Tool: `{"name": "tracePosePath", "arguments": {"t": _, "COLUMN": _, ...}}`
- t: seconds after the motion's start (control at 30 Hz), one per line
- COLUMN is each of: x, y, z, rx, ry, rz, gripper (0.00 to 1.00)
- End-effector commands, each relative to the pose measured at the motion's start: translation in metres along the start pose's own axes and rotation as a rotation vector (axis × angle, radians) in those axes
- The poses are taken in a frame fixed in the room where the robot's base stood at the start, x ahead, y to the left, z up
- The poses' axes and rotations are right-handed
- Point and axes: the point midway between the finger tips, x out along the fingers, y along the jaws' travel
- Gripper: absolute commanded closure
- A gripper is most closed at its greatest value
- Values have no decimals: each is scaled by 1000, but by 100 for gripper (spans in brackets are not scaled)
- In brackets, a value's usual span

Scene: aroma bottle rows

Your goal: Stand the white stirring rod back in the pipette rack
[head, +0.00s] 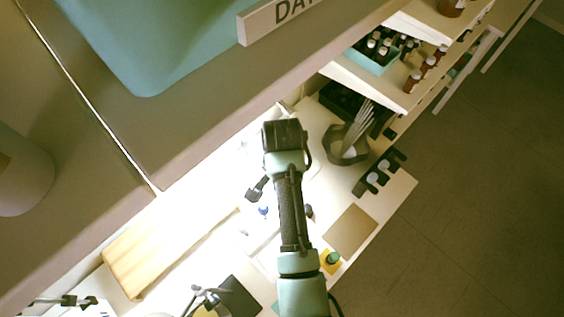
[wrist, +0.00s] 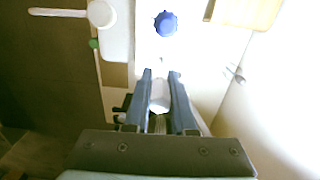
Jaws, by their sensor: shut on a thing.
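My gripper (wrist: 160,76) is shut on a white thing (wrist: 159,97), seen nearly end-on between the fingers. It looks like the white stirring rod, but its length is mostly hidden. In the head view my gripper (head: 257,189) hangs over the bright worktop, and the rod cannot be made out there. A dark rack (head: 362,187) with pale round tops in it stands near the counter's right edge.
A blue cap (wrist: 165,24) lies just beyond the fingertips. A dark angular holder (head: 334,157) with several pale sticks stands right of my arm. A wooden board (head: 165,247) lies at left. A tan mat (head: 350,231) and a green-capped bottle (head: 333,258) are near the front edge.

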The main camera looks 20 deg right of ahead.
Motion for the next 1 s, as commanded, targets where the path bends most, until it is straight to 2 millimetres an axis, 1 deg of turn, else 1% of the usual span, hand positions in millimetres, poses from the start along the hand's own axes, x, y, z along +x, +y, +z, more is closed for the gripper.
{"name": "tracePosePath", "arguments": {"t": 0.53, "x": 18, "y": 0, "z": 0, "rx": 0, "ry": 0, "rz": 0, "gripper": 100}}
{"name": "tracePosePath", "arguments": {"t": 0.87, "x": 19, "y": 0, "z": 0, "rx": 0, "ry": 0, "rz": 0, "gripper": 100}}
{"name": "tracePosePath", "arguments": {"t": 0.9, "x": 19, "y": 0, "z": 0, "rx": 0, "ry": 0, "rz": 0, "gripper": 69}}
{"name": "tracePosePath", "arguments": {"t": 0.97, "x": 19, "y": 0, "z": 0, "rx": 0, "ry": 0, "rz": 0, "gripper": 58}}
{"name": "tracePosePath", "arguments": {"t": 1.0, "x": 19, "y": 0, "z": 0, "rx": 0, "ry": 0, "rz": 0, "gripper": 51}}
